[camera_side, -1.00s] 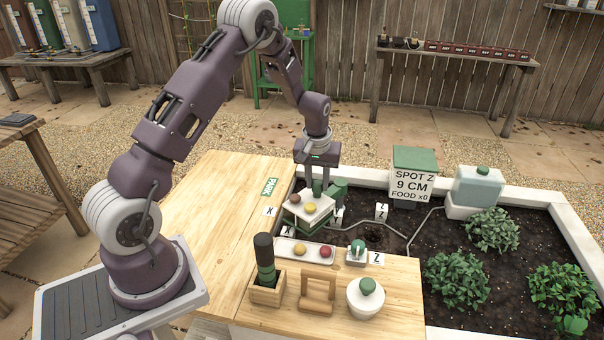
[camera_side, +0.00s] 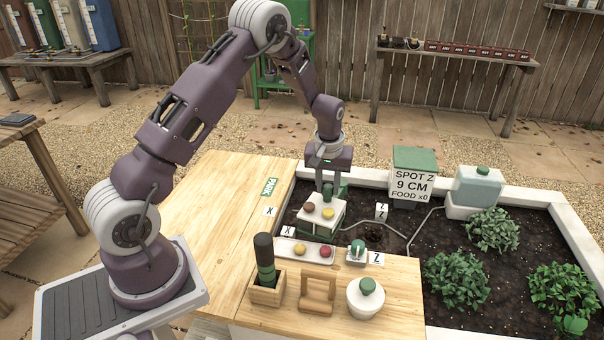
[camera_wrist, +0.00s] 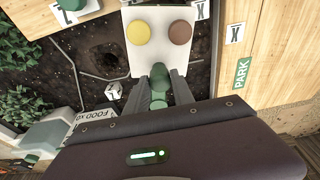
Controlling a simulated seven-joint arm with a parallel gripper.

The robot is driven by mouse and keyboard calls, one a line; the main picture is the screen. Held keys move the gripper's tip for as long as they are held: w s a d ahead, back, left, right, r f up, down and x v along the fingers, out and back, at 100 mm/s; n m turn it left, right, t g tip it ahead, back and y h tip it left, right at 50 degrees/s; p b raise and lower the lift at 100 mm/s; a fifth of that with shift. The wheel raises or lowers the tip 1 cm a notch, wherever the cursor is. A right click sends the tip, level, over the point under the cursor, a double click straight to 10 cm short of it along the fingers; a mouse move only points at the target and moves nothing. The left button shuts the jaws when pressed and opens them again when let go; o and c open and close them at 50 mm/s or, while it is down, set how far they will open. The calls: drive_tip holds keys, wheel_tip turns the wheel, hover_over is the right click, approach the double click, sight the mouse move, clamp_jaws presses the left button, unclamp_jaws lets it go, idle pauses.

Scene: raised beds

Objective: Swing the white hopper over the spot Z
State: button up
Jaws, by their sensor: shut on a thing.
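The white hopper (camera_side: 324,222) is a box with one brown and one yellow knob on its top. It hangs above the soil of the raised bed, left of a dark hole (camera_side: 347,242) between the two Z tags (camera_side: 381,211) (camera_side: 376,258). My gripper (camera_side: 328,188) is shut on the hopper's green handle. In the wrist view, my gripper (camera_wrist: 160,85) grips that handle below the white top (camera_wrist: 158,60), and the hole (camera_wrist: 110,60) lies left of the hopper. The hopper's underside is hidden.
A sign (camera_side: 413,185) reads SPOT Z, 9 CM, FOOD x0. Plants (camera_side: 455,278) fill the right.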

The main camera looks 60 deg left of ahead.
sight(344, 201)
drive_tip(key=shift+w+d, duration=0.25)
drive_tip(key=shift+d, duration=0.05)
drive_tip(key=shift+w+d, duration=0.55)
drive_tip(key=shift+d, duration=0.15)
drive_tip(key=shift+w+d, duration=0.1)
drive_tip(key=shift+w+d, duration=0.5)
drive_tip(key=shift+w, duration=0.1)
drive_tip(key=shift+w+d, duration=0.5)
drive_tip(key=shift+w, duration=0.25)
